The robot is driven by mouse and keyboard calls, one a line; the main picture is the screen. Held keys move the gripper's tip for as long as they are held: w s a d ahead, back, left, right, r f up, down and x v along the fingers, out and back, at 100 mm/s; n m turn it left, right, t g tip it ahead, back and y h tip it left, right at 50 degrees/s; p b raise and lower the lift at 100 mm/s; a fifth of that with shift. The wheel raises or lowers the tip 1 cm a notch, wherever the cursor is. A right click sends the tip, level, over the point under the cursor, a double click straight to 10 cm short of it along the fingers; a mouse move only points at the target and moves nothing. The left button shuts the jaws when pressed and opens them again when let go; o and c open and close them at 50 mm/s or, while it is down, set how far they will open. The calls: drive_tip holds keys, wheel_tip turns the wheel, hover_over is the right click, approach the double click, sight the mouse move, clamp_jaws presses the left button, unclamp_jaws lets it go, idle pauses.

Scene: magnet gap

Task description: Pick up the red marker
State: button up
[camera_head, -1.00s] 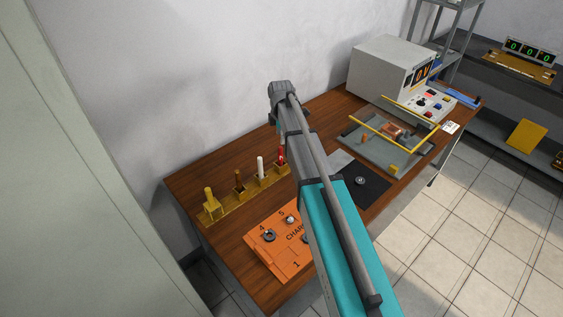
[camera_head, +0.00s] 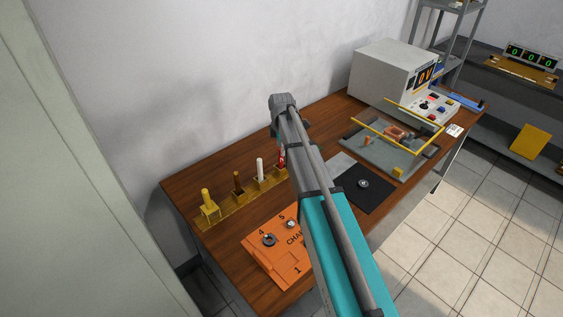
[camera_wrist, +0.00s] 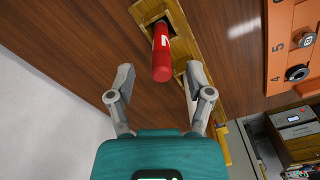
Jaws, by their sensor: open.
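The red marker (camera_wrist: 162,52) stands in a slot of the yellow wooden rack (camera_wrist: 183,25) in the wrist view. In the head view the red marker (camera_head: 281,157) is at the right end of the rack (camera_head: 236,205), partly hidden by my arm. My gripper (camera_wrist: 158,80) is open in the wrist view, its two fingers apart, with the near end of the marker between and just ahead of them. The fingers do not appear to touch it. In the head view my arm hides the fingers.
A white marker (camera_head: 260,168), a brown one (camera_head: 238,183) and a yellow one (camera_head: 206,197) stand in the same rack. An orange panel (camera_head: 270,262) lies in front. A grey box with a display (camera_head: 385,75) stands farther back. The wall is close behind the rack.

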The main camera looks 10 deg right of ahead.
sight(281, 157)
drive_tip(key=shift+f, duration=0.1)
drive_tip(key=shift+a+f+b, duration=0.1)
drive_tip(key=shift+f+b, duration=2.4)
drive_tip(key=shift+b, duration=0.15)
clamp_jaws()
